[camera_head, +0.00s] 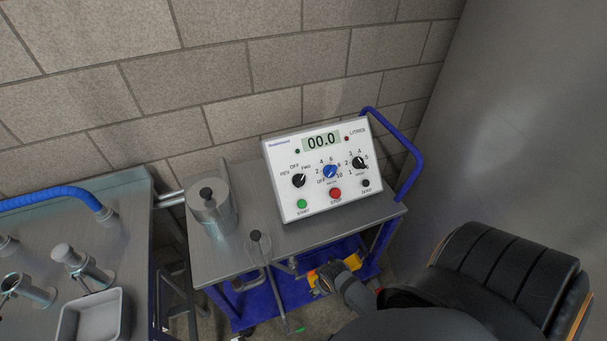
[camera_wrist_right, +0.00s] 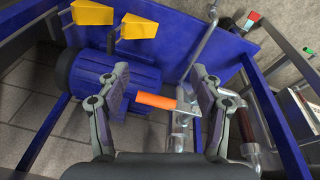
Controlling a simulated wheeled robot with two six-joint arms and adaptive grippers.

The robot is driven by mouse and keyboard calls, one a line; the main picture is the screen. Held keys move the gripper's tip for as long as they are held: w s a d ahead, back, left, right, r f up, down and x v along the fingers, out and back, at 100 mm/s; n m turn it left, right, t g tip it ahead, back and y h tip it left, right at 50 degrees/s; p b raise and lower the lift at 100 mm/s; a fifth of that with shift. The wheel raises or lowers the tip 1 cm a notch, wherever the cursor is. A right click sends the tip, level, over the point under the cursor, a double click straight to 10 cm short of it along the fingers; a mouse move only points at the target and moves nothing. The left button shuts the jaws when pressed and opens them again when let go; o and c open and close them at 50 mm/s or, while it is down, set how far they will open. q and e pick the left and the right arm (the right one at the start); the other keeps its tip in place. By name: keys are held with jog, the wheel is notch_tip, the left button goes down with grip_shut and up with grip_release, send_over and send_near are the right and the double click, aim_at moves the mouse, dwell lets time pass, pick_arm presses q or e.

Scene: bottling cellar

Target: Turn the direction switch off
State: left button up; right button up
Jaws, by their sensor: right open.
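The direction switch (camera_head: 299,181) is a black round knob at the left of the white sloped control panel (camera_head: 319,205), in the head view. It is marked REV, OFF and FWD. Its white pointer is small and seems to lean up and right towards FWD. My right gripper (camera_wrist_right: 159,80) is open in the right wrist view, its fingers spread on either side of an orange handle or lever (camera_wrist_right: 155,101), not clamped on it. In the head view the right arm reaches low in front of the trolley, below the panel. My left gripper is out of view.
The panel stands on a steel-topped trolley (camera_head: 245,262) with blue rails. A steel canister (camera_head: 211,213) stands left of it. A blue pump motor (camera_wrist_right: 110,78) and two yellow pieces (camera_wrist_right: 93,12) are around my right gripper. A steel bench with a grey tray (camera_head: 92,318) is at the left.

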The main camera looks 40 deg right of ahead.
aim_at(302, 182)
jog(key=w+r+n+t+p, duration=0.15)
jog(key=w+r, duration=0.25)
jog(key=r, duration=0.7)
jog(key=w+r+n+t+p, duration=0.1)
jog(key=w+r+t+p, duration=0.2)
jog(key=r, duration=0.9)
jog(key=w+d+n+t+y, duration=0.2)
jog(key=w+t, duration=0.1)
jog(key=w+d+f+n+t+y+b, duration=0.1)
jog(key=w+t, duration=0.1)
jog(key=shift+w+d, duration=0.1)
jog(key=s+d+r+n+t+y, duration=0.1)
jog(key=d+r+n+t+y, duration=0.35)
jog(key=d, duration=0.25)
jog(key=b+x, duration=0.1)
jog(key=x, duration=0.2)
jog(key=b+x, duration=0.1)
jog(key=x, duration=0.2)
jog(key=b+x, duration=0.1)
jog(key=x, duration=0.2)
jog(key=shift+w+a+r, duration=0.25)
jog(key=shift+a+r, duration=0.05)
jog(key=shift+r, duration=0.1)
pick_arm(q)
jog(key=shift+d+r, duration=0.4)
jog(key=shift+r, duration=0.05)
pick_arm(e)
jog(key=shift+w+a, duration=0.1)
jog(key=shift+w, duration=0.25)
